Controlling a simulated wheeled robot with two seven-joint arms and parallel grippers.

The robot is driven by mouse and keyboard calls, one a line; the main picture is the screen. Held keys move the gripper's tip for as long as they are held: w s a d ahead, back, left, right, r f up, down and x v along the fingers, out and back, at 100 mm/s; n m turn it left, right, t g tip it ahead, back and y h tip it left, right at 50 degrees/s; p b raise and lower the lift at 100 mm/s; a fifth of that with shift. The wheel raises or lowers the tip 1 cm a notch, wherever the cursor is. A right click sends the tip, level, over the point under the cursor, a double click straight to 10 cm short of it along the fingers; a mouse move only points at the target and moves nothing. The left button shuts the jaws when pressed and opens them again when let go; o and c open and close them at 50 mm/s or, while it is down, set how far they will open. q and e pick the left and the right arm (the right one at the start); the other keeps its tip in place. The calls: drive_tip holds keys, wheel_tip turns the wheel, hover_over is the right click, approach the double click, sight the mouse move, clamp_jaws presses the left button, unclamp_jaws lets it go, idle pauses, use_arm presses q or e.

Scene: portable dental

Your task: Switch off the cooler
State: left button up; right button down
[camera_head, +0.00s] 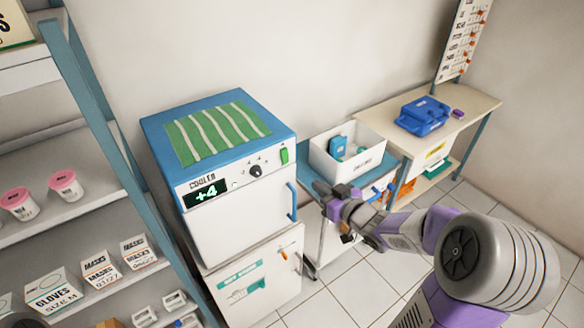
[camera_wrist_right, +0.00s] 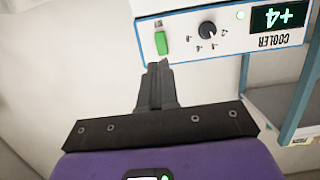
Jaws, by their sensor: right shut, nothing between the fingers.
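The cooler (camera_head: 240,215) is a white box with a blue top, standing at the centre of the head view. Its front panel has a lit display (camera_head: 205,194) reading +4, a black dial (camera_head: 255,171) and a green switch (camera_head: 284,155) at the right end. In the wrist view the green switch (camera_wrist_right: 162,43) is just beyond the tips of my right gripper (camera_wrist_right: 158,68), with the lit display (camera_wrist_right: 281,16) upside down. My right gripper (camera_head: 324,190) is shut and empty, in front of the cooler's right side. Contact with the switch cannot be made out. My left gripper is not in view.
A blue door handle (camera_head: 292,202) projects near my right gripper. A white bin (camera_head: 345,158) stands on a cart to the right, and a blue case (camera_head: 423,115) on a bench beyond. A shelf rack (camera_head: 95,105) stands close on the left.

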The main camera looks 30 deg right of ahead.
sight(285, 156)
drive_tip(key=x, duration=1.3)
drive_tip(key=shift+w, duration=0.35)
drive_tip(key=shift+a+f, duration=0.1)
drive_tip(key=shift+a, duration=0.05)
